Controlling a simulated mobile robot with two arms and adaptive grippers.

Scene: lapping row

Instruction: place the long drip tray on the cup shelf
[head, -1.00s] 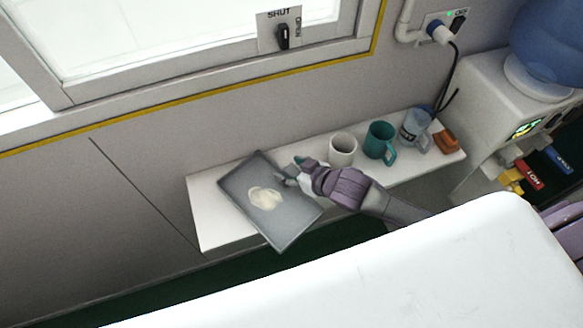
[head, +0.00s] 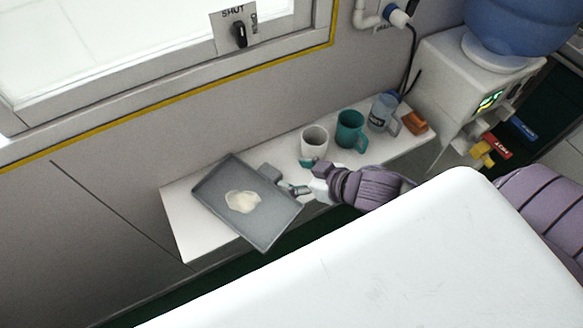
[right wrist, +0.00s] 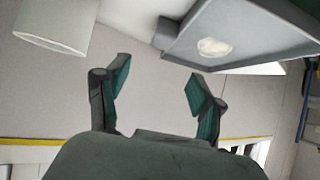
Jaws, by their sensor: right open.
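The long drip tray (head: 215,205) is a grey rectangular tray with a pale spill in it. In the head view it lies at an angle on the left part of the white cup shelf (head: 180,228), its near corner past the shelf's front edge. My right gripper (head: 297,178) is open and empty just right of the tray, beside its grey end tab (head: 270,173). In the right wrist view the tray (right wrist: 250,40) is at the upper right, apart from the open fingers (right wrist: 158,82). My left gripper is not in view.
A white cup (head: 314,142), a teal mug (head: 350,132), a clear blue-grey mug (head: 381,112) and an orange-brown block (head: 414,122) stand on the shelf to the right. A water dispenser (head: 450,80) is beyond. A white table top (head: 400,260) fills the foreground.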

